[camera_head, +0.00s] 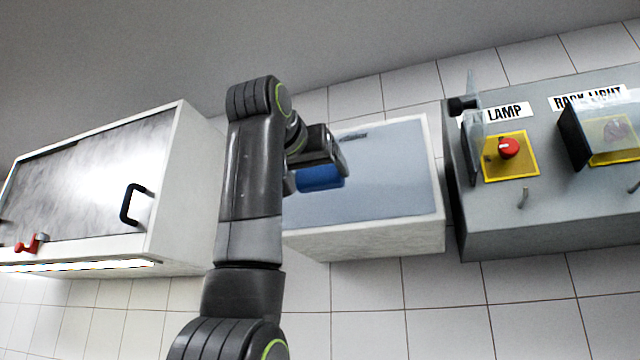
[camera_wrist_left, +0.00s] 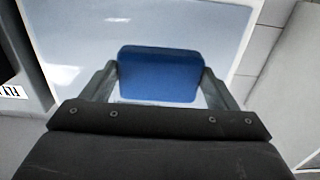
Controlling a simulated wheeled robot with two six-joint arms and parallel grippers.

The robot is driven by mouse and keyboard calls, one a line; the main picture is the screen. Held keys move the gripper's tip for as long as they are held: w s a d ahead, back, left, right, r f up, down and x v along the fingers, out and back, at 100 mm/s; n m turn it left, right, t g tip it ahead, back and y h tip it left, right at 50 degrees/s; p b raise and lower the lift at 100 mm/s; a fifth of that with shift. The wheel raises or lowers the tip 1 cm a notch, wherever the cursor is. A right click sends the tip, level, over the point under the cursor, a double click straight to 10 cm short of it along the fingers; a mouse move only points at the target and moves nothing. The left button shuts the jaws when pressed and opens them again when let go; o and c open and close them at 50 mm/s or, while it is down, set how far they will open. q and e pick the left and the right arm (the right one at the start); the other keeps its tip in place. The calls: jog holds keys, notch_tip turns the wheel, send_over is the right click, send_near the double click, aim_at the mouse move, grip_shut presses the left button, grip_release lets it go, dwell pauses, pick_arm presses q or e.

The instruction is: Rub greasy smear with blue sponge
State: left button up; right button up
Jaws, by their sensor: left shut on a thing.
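The blue sponge (camera_head: 320,178) is held in my left gripper (camera_head: 338,172), in front of a pale blue-grey panel (camera_head: 395,185) in a white frame. In the left wrist view the sponge (camera_wrist_left: 160,75) sits between the two fingers of the gripper (camera_wrist_left: 160,85), which are shut on its sides. The sponge is close to the panel; I cannot tell if it touches. A thin dark mark (camera_head: 353,136) shows near the panel's top edge. I cannot make out a greasy smear for certain; my arm and the sponge hide part of the panel. My right gripper is not in view.
A white cabinet (camera_head: 185,190) with a black handle (camera_head: 133,204) and a red latch (camera_head: 32,243) is at left.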

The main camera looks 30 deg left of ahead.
pick_arm(q)
jog(key=shift+s+d, duration=0.15)
jog(key=shift+s, duration=0.3)
jog(key=shift+b+v, duration=0.65)
jog(key=shift+v, duration=0.9)
jog(key=shift+w, duration=0.15)
